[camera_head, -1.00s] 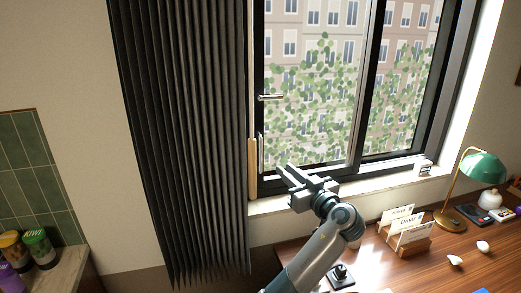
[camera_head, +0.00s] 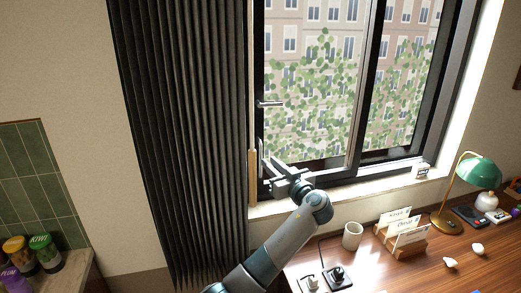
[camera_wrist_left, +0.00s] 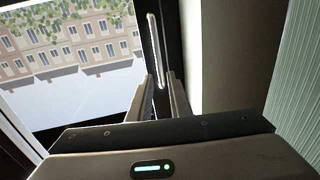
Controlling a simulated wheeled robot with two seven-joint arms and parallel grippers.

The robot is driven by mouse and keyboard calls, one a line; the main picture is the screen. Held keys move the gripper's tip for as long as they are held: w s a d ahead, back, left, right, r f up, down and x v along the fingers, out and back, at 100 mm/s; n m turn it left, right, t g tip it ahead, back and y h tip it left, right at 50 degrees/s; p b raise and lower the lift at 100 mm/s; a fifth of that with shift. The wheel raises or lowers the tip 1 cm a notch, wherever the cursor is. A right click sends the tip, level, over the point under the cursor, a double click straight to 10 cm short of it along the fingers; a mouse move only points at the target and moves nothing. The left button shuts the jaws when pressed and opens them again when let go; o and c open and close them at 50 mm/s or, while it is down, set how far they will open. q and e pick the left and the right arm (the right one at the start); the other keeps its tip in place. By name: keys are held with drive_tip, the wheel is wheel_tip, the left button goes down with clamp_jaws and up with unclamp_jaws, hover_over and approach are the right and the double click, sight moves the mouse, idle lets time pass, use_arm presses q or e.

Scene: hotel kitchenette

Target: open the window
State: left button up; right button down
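The window (camera_head: 312,90) has a black frame, with a left pane and a right pane side by side. The left pane carries a silver lever (camera_head: 271,103) and, below it, a vertical silver bar handle (camera_head: 261,148) near its left edge. The left pane's edge looks to be against the left side of the frame. My left gripper (camera_head: 270,168) is at the lower end of the bar handle. In the left wrist view, its fingers (camera_wrist_left: 161,78) are apart, and the bar handle (camera_wrist_left: 154,48) has its lower end between them. I cannot tell whether they touch it. My right gripper is out of view.
A dark pleated curtain (camera_head: 180,140) hangs just left of the window. The sill (camera_head: 345,193) lies below it. On the wooden desk (camera_head: 370,265) stand a cup (camera_head: 352,235), a card holder (camera_head: 403,240) and a green lamp (camera_head: 478,172).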

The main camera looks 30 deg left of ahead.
sight(261, 155)
use_arm(q)
drive_tip(key=p+x, duration=0.2)
drive_tip(key=x, duration=0.4)
drive_tip(key=shift+w+a+r+p, duration=0.15)
drive_tip(key=shift+w+a+p, duration=0.05)
drive_tip(key=shift+a+p, duration=0.15)
drive_tip(key=shift+w+a, duration=0.3)
drive_tip(key=shift+a, duration=0.3)
clamp_jaws()
